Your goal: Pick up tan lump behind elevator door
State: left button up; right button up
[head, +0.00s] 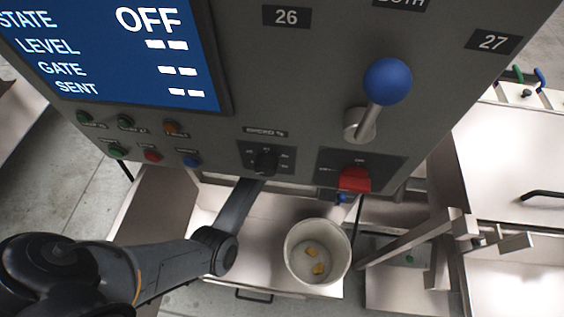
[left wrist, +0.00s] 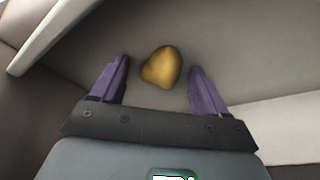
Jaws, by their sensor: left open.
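In the left wrist view a tan lump (left wrist: 161,67) lies on a grey-brown surface. My left gripper (left wrist: 158,78) is open, with its two purple fingers on either side of the lump and a gap on both sides. I cannot tell how high the fingers are above the surface. In the head view my left arm reaches in from the left and passes under the control panel, so its gripper is hidden. I cannot make out an elevator door for certain. My right gripper is not in view.
A grey control panel (head: 300,95) with a screen (head: 110,50), a blue-knobbed lever (head: 386,82) and a red switch (head: 354,179) overhangs the area. A white bucket (head: 318,225) with two tan lumps (head: 318,268) stands beside my left arm. Metal bars (head: 415,238) stand right of it.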

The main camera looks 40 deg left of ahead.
pick_arm(q)
jog(key=c, duration=1.1)
jog(key=shift+c, duration=0.2)
jog(key=shift+r, duration=0.2)
